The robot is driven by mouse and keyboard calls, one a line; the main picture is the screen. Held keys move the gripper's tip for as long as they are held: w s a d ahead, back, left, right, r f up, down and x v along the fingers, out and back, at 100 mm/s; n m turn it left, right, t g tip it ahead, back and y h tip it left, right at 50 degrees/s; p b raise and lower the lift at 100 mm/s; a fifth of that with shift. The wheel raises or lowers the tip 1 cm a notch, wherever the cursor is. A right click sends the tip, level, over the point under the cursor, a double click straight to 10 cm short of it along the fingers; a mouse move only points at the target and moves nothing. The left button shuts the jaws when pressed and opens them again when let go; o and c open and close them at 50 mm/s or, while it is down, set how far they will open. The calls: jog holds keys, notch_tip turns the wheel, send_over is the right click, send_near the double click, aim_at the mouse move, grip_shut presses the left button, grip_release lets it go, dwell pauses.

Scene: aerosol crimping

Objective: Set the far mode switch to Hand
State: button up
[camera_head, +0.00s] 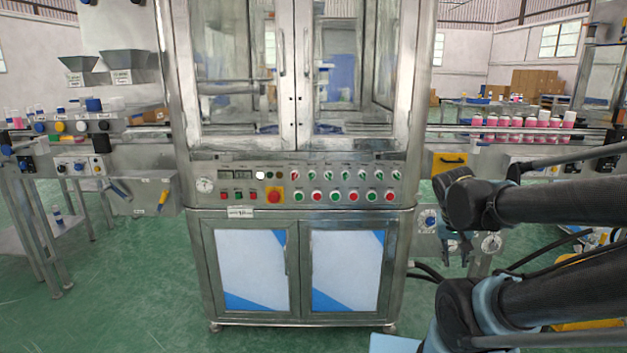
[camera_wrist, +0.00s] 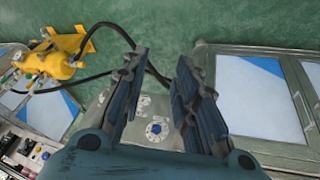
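A row of small selector switches (camera_head: 345,174) runs along the steel control panel above several green and red buttons. Their labels and handle positions are too small to read, and I cannot tell which one is the far mode switch. A blue knob on a white plate (camera_head: 429,221) sits on a side box right of the panel. A round blue-centred dial or knob (camera_wrist: 156,130) shows between my fingers in the wrist view. My gripper (camera_head: 459,250) hangs in front of the side box, right of the panel. In the wrist view my gripper (camera_wrist: 160,70) is open and empty, fingers apart.
The cabinet doors (camera_head: 343,268) stand below the panel, and glass doors (camera_head: 295,75) above it. A conveyor with pink cans (camera_head: 520,122) is at the right. A yellow tank (camera_wrist: 60,65) with a black hose shows in the wrist view. Green floor (camera_head: 130,285) is clear at left.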

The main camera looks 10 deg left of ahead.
jog(key=w+a+r+m+t+h, duration=0.1)
jog(key=w+a+r+t+h, duration=0.2)
jog(key=w+a, duration=0.55)
jog(key=m+t+y, duration=0.1)
jog(key=t+y, duration=0.9)
jog(key=t, duration=0.1)
send_near(313, 176)
jog(key=x, duration=0.9)
jog(key=shift+w, duration=0.1)
grip_shut()
